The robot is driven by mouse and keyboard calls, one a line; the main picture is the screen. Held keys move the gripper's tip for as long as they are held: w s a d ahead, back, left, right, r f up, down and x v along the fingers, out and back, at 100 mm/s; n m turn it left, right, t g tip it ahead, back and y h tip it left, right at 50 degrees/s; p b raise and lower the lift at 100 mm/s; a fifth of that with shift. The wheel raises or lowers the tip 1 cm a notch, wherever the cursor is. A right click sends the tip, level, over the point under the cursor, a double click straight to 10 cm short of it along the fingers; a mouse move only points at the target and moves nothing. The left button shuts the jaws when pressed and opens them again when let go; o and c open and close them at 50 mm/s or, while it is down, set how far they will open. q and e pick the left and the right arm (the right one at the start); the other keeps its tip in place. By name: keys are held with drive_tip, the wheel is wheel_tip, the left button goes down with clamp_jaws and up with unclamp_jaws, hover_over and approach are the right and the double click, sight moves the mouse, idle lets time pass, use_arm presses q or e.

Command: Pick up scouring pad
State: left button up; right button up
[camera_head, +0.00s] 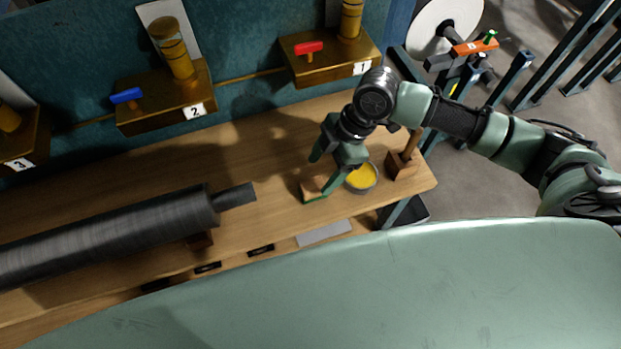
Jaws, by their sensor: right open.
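The scouring pad appears to be the small tan block with a green edge (310,189) on the wooden bench, left of a bowl of yellow stuff (362,178). My right gripper (318,176) reaches in from the right above the bench, with its fingers spread apart. One finger comes down close by the pad's right side and overlaps it in the picture; the other finger is behind and above it. I cannot tell whether a finger touches the pad. No hold on it shows. My left gripper is not in view.
The bench (265,140) is clear behind the pad. A large grey roll (110,235) lies at left. A wooden block with an upright handle (402,164) stands right of the bowl, near the bench's right end. Numbered brass boxes with valves (168,100) line the back wall.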

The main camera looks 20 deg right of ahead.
sight(314, 185)
drive_tip(key=x, duration=0.2)
drive_tip(key=p+x, duration=0.1)
drive_tip(key=x, duration=0.3)
drive_tip(key=shift+s+a+p, duration=0.1)
drive_tip(key=shift+s+p, duration=0.2)
drive_tip(key=shift+s, duration=0.1)
clamp_jaws()
drive_tip(key=shift+r, duration=0.15)
wheel_tip(314, 185, up, 20)
drive_tip(key=b, duration=0.1)
drive_tip(key=shift+b, duration=0.35)
